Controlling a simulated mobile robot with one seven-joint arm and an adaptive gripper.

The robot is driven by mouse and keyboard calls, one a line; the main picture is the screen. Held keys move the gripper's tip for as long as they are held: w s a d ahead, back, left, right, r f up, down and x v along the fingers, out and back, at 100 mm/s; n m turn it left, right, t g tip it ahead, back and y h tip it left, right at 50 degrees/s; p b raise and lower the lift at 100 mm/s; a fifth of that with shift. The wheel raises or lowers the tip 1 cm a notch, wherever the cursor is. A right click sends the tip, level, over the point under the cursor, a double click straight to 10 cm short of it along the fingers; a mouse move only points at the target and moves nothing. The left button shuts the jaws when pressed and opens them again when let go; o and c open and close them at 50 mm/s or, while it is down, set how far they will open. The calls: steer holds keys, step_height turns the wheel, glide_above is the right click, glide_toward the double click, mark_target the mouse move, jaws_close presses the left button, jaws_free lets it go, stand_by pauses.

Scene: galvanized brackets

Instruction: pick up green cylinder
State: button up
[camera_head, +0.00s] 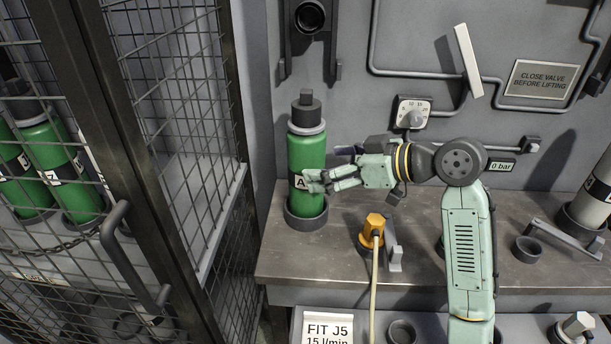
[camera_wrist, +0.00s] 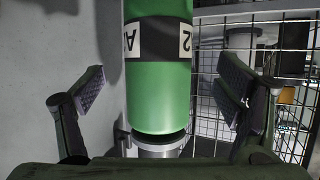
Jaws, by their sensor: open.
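The green cylinder (camera_head: 308,155) stands upright in a dark round holder (camera_head: 306,217) at the left end of the bench. It has a grey cap on top and a black band with a white label. My gripper (camera_head: 325,181) is at the cylinder's right side, at the height of the band. In the wrist view the green cylinder (camera_wrist: 158,95) rises between the two spread fingers of my gripper (camera_wrist: 160,97). A gap shows between each finger and the cylinder.
A mesh cage door (camera_head: 130,170) with more green cylinders (camera_head: 62,165) behind it stands at left. A yellow connector (camera_head: 372,230) with a hose sits on the bench (camera_head: 330,262). A white cylinder (camera_head: 594,195) stands at far right. A dial (camera_head: 413,112) is on the wall.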

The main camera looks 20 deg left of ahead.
steer(key=x, duration=0.5)
steer(key=shift+w+a, duration=0.15)
steer(key=shift+a, duration=0.2)
steer(key=shift+c, duration=0.2)
jaws_close()
steer(key=shift+r, duration=0.2)
stand_by(0.6)
